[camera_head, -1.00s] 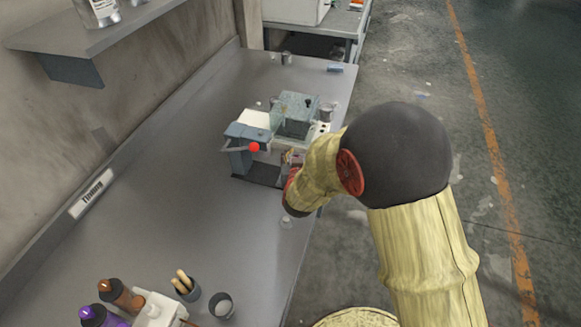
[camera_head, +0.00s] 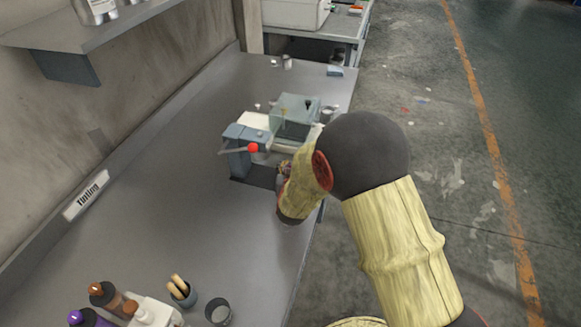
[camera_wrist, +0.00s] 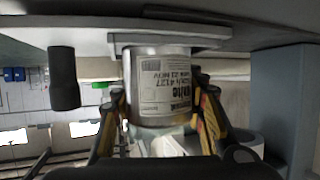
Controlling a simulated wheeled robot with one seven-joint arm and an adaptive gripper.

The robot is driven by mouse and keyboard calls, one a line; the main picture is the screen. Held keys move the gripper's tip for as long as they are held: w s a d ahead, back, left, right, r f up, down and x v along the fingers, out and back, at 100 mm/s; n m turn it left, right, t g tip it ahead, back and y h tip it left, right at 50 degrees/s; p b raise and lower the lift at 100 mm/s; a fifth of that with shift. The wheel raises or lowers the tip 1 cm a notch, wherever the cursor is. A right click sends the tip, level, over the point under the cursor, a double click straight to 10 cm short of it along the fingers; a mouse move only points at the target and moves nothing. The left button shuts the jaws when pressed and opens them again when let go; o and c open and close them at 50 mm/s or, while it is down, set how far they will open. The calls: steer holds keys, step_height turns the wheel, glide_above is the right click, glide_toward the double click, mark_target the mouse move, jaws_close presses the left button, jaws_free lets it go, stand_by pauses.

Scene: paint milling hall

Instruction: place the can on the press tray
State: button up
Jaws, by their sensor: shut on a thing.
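The can (camera_wrist: 158,75), pale with a printed label, is in the middle of the wrist view. My gripper (camera_wrist: 160,108) is shut on it, with one finger on each side. The can's end at the picture's top is against or very close to a light grey plate (camera_wrist: 205,37), which appears to be the press tray; contact is not clear. In the head view the press (camera_head: 238,145), blue-grey with a red-knobbed lever, stands on the bench. My arm's wrist is just right of it and hides the can and most of my gripper.
A boxy machine (camera_head: 297,112) stands just behind the press on the grey bench (camera_head: 190,200). A blue-grey upright (camera_wrist: 280,95) is close on the right in the wrist view; a dark cylinder (camera_wrist: 63,78) is at left. Bottles (camera_head: 105,292) and cups (camera_head: 218,308) stand at the near end.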

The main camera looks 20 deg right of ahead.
steer(key=o, duration=1.4)
steer(key=shift+f, duration=0.1)
steer(key=shift+c, duration=0.2)
steer(key=shift+o, duration=0.4)
